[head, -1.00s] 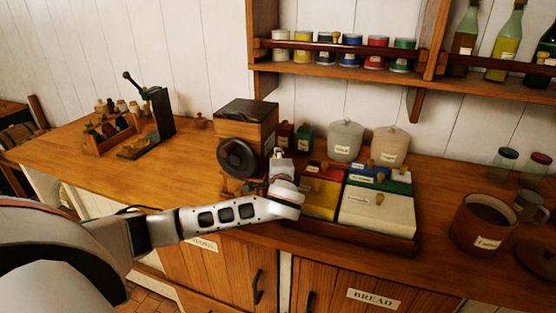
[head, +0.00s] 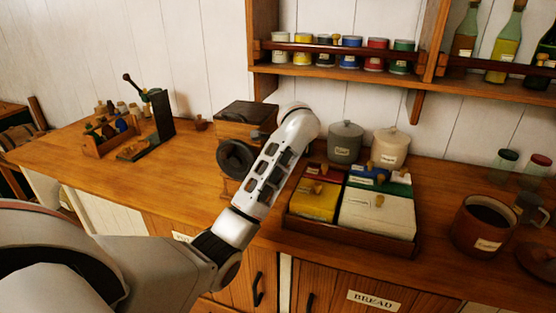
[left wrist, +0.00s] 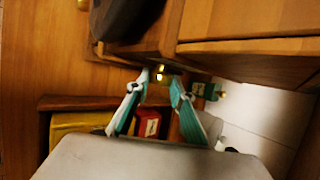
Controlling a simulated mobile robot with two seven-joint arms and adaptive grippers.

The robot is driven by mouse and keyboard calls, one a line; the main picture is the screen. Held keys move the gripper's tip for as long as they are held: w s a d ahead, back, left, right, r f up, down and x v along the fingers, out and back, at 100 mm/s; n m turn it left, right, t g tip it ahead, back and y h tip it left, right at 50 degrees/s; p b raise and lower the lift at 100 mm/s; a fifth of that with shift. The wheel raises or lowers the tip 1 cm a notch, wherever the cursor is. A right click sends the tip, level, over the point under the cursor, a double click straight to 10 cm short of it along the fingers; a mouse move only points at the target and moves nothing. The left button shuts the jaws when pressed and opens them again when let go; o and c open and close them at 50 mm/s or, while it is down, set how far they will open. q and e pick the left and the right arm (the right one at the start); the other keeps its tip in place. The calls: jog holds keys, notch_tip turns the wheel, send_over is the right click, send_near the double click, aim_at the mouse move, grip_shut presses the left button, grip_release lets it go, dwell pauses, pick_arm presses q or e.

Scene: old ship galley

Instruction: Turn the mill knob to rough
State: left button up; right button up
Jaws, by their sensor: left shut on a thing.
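The mill (head: 248,111) is a wooden box with a dark top and a black round wheel (head: 235,158) on its front. It stands on the counter left of my raised left arm. In the left wrist view the mill's wooden side (left wrist: 240,22) fills the upper right. A small brass knob (left wrist: 160,69) shows by that side, between the tips of my left gripper's teal fingers (left wrist: 164,78). The left gripper is shut on this knob. In the head view my arm hides the knob and fingers. My right gripper is in neither view.
A wooden tray (head: 344,237) of colored lidded boxes sits close right of my arm. Grey (head: 345,145) and cream (head: 390,149) canisters stand behind it. A brown pot (head: 470,222) is farther right. The counter (head: 165,165) left of the mill is mostly clear.

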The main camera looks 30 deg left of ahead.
pick_arm(q)
jog(key=g, duration=0.1)
jog(key=g+h, duration=0.1)
jog(key=g, duration=0.1)
jog(key=m+g, duration=0.1)
jog(key=g, duration=0.1)
jog(key=shift+w, duration=0.3)
jog(key=shift+g+h, duration=0.3)
jog(key=shift+g, duration=0.1)
jog(key=o, duration=1.1)
jog(key=shift+r, duration=0.1)
jog(key=v, duration=1.2)
